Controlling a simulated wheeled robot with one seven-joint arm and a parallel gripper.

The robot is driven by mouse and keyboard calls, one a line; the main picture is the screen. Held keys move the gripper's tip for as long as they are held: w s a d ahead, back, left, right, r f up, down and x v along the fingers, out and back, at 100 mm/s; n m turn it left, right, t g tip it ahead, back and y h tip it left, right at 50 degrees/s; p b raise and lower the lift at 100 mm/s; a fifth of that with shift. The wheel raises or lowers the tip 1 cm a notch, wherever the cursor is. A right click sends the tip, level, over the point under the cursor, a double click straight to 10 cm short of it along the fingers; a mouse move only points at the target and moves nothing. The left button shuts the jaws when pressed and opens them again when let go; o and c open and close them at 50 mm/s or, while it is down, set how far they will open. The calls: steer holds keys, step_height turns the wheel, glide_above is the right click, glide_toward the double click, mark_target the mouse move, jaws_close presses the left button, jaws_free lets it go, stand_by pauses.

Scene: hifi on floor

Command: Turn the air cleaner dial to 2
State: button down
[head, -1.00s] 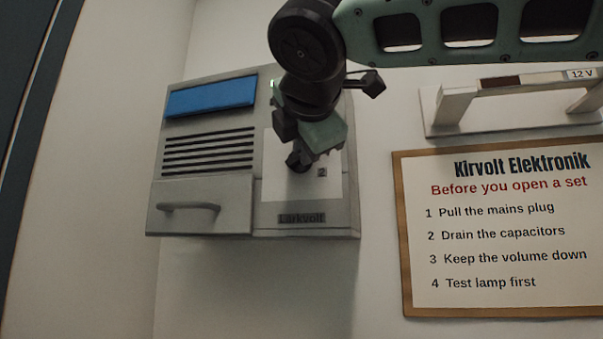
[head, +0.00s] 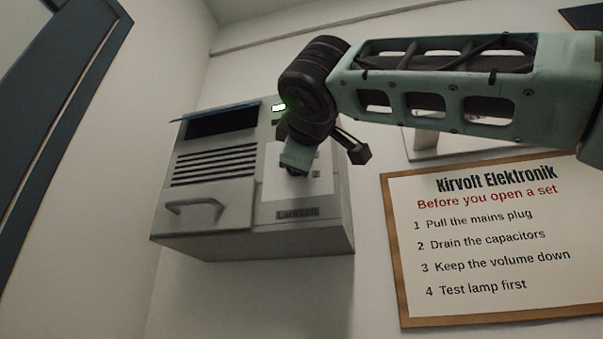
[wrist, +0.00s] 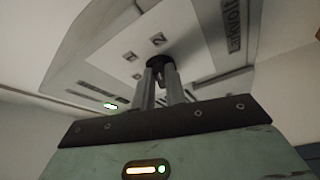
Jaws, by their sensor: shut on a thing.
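The air cleaner (head: 212,215) is a grey wall box at the centre left of the head view, with vent slots and a "Larkvolt" label. Its dial (wrist: 160,63) is a dark round knob on a white panel (wrist: 120,62) with number marks. A "2" shows beyond the dial in the wrist view. My gripper (wrist: 162,74) is shut on the dial, one finger on each side. In the head view my wrist covers most of the dial (head: 296,172). The dial's pointer is hidden, so I cannot tell which mark it is at.
A blue flap (head: 215,109) stands out above a dark opening at the box's top left. A green light (head: 279,107) glows beside it. A handle (head: 195,207) sticks out at lower left. A framed sign (head: 490,245) hangs to the right, below a white wall fixture (head: 425,140).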

steer(key=shift+w+f+m+t+b, duration=0.15)
steer(key=shift+m+t+b, duration=0.15)
steer(key=shift+m+b, duration=0.7)
steer(key=c, duration=1.5)
jaws_free()
steer(key=shift+h, duration=0.4)
steer(key=shift+o, duration=0.3)
steer(key=shift+a, duration=0.1)
steer(key=s+f+b, duration=0.2)
steer(key=s+f, duration=0.1)
steer(key=s, duration=1.4)
steer(key=shift+f+b, duration=0.2)
steer(key=shift+b, duration=0.1)
